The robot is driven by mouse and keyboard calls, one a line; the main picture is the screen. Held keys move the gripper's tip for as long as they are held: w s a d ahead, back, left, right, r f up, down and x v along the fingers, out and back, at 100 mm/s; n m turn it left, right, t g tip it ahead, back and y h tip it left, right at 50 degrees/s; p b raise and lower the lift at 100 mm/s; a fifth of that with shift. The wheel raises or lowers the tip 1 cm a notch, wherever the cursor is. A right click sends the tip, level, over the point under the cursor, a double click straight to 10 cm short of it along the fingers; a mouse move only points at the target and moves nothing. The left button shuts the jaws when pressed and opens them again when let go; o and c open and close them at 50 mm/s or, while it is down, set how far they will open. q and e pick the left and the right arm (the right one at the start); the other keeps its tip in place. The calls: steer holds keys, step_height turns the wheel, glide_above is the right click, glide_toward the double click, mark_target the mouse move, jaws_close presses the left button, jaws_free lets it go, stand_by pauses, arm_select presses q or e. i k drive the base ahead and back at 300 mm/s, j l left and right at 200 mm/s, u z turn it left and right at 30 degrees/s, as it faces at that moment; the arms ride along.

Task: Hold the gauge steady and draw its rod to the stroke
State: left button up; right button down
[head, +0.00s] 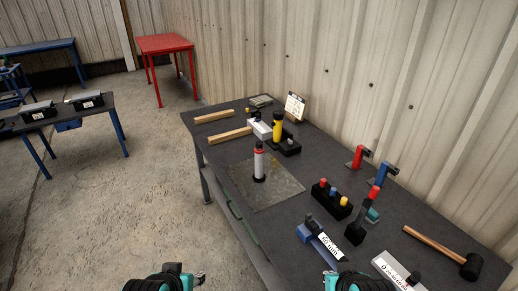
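An upright white cylinder with a red band and a dark top (259,163) stands on a grey metal plate (284,190) on the dark workbench; it looks like the gauge, though I cannot read any marking. Its dark upper end may be the rod; I cannot tell how far it is drawn. My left gripper (172,280) is at the bottom edge, left of the bench and well apart from the cylinder. My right gripper (352,282) is at the bottom edge, right of centre, near the bench front. Their fingers are too cut off to judge.
A yellow-and-black cylinder (277,126) stands behind the plate. Wooden bars (230,135) lie at the far left. A black block with coloured knobs (332,198), a blue labelled tool (318,240) and a mallet (435,243) lie on the right. The plate around the cylinder is clear.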

mark_target(259, 144)
steer(key=i+j, duration=0.25)
steer(key=j, duration=0.15)
steer(key=i+j+z, duration=0.2)
steer(key=i+j, duration=0.15)
steer(key=j, duration=0.3)
steer(key=i+j+z, duration=0.25)
steer(key=j, duration=0.4)
steer(key=i+j+z, duration=0.1)
steer(key=j, duration=0.3)
steer(key=i+j+z, duration=0.1)
steer(key=i+j, duration=0.15)
steer(key=j, duration=0.1)
